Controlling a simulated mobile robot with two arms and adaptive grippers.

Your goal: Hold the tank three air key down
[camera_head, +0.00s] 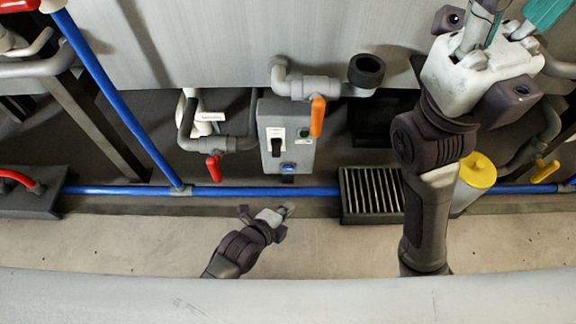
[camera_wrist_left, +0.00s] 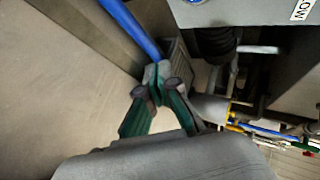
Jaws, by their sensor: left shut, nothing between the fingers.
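A grey control box (camera_head: 287,135) stands below the tank wall. It has a black switch (camera_head: 275,146), a small green button (camera_head: 303,133) and a blue key (camera_head: 288,168) low on its face. Which of these is the tank three air key cannot be read. My left gripper (camera_head: 287,210) is shut and empty, below and apart from the box, near the blue floor pipe. In the left wrist view its fingertips (camera_wrist_left: 157,76) meet; the box (camera_wrist_left: 245,10) is at the upper right with part of a label. My right gripper (camera_head: 505,25) is at the upper right, its fingertips cut off.
An orange valve handle (camera_head: 318,116) hangs just right of the box face, and a red one (camera_head: 214,168) to its left. The blue pipe (camera_head: 250,191) runs along the floor. A slatted grate (camera_head: 371,194) lies to the right. The concrete floor in front is clear.

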